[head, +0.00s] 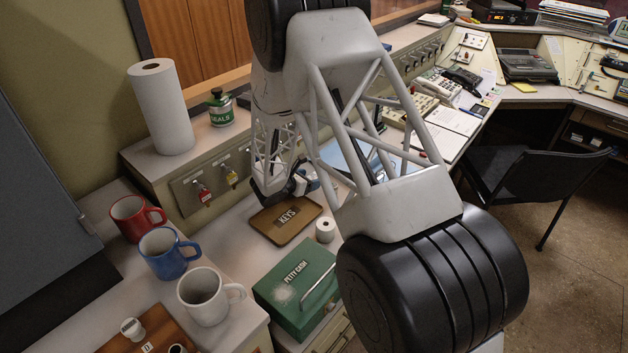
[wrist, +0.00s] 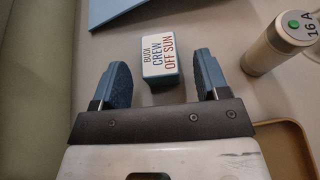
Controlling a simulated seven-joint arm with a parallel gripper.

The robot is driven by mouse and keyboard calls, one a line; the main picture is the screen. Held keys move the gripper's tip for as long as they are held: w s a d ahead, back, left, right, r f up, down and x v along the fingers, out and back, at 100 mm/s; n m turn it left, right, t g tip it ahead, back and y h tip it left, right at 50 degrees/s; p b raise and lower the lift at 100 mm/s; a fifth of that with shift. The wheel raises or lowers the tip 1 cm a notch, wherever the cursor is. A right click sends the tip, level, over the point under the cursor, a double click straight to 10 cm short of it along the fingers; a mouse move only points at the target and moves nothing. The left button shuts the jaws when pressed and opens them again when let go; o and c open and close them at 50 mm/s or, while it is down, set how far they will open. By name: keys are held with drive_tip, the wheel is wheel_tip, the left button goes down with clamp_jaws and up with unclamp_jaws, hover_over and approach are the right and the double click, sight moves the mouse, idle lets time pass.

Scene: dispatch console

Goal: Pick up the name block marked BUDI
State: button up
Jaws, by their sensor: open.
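The name block (wrist: 160,57) is a small white-faced block with blue sides, its face reading BUDI, CREW, OFF SUN. It lies on the pale counter in the wrist view. My gripper (wrist: 161,64) is open, with one blue-padded finger to each side of the block. The block is between the fingertips, with visible gaps on both sides, and neither finger appears to touch it. In the head view my gripper (head: 304,180) is low over the counter beyond the KEYS tray, and I cannot make out the block there.
A pale cylinder marked 16 A (wrist: 278,48) stands right of my right finger. A blue flat thing (wrist: 110,10) lies beyond.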

drive_tip(key=c, duration=1)
drive_tip(key=shift+r, duration=0.1)
drive_tip(key=shift+s+d+r, duration=0.15)
drive_tip(key=shift+d+r, duration=0.05)
drive_tip(key=shift+r, duration=0.15)
wheel_tip(320, 180, up, 6)
drive_tip(key=s+d, duration=1.3)
drive_tip(key=s, duration=0.1)
drive_tip(key=shift+d, duration=0.4)
